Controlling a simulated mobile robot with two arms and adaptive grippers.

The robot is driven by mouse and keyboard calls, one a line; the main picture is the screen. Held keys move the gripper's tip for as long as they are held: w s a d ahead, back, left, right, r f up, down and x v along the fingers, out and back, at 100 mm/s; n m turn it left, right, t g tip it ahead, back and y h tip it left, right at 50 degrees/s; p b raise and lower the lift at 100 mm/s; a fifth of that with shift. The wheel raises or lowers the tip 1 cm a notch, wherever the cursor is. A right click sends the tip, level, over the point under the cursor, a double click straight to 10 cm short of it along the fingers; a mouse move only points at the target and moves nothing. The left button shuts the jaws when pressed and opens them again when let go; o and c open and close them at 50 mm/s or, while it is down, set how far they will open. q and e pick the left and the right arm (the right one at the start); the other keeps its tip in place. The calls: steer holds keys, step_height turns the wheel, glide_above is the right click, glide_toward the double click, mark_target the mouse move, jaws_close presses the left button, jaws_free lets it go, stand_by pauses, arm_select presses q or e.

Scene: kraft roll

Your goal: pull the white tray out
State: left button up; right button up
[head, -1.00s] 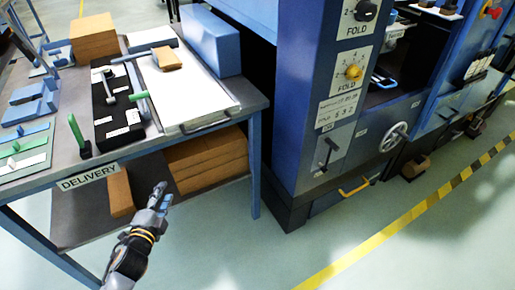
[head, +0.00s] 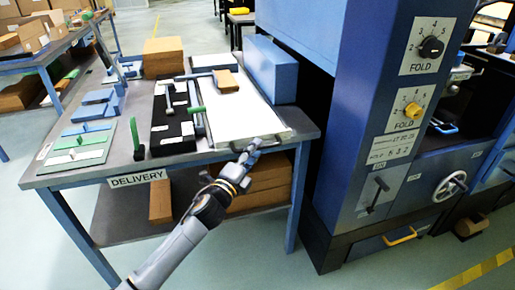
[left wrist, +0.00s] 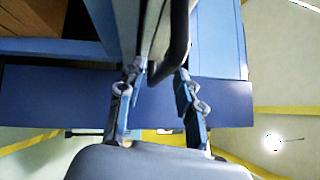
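The white tray (head: 241,112) lies flat on the delivery table, with a dark bar handle (head: 270,139) along its front edge. A brown block (head: 226,81) and part of a grey tool rest on it at the back. My left gripper (head: 252,148) is at the tray's front edge, by the handle. In the left wrist view its two fingers (left wrist: 158,100) stand apart, and the dark handle (left wrist: 180,45) reaches down between them. I cannot tell whether either finger touches the handle. My right gripper is in neither view.
The delivery table (head: 75,175) carries a black tool tray (head: 172,130), a blue box (head: 271,68) and a cardboard box (head: 163,57). Brown stacks sit on its lower shelf. The blue machine (head: 350,130) stands close on the right. Floor in front is clear.

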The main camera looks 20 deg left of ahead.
arm_select(q)
steer(key=shift+x, duration=1.1)
jaws_close()
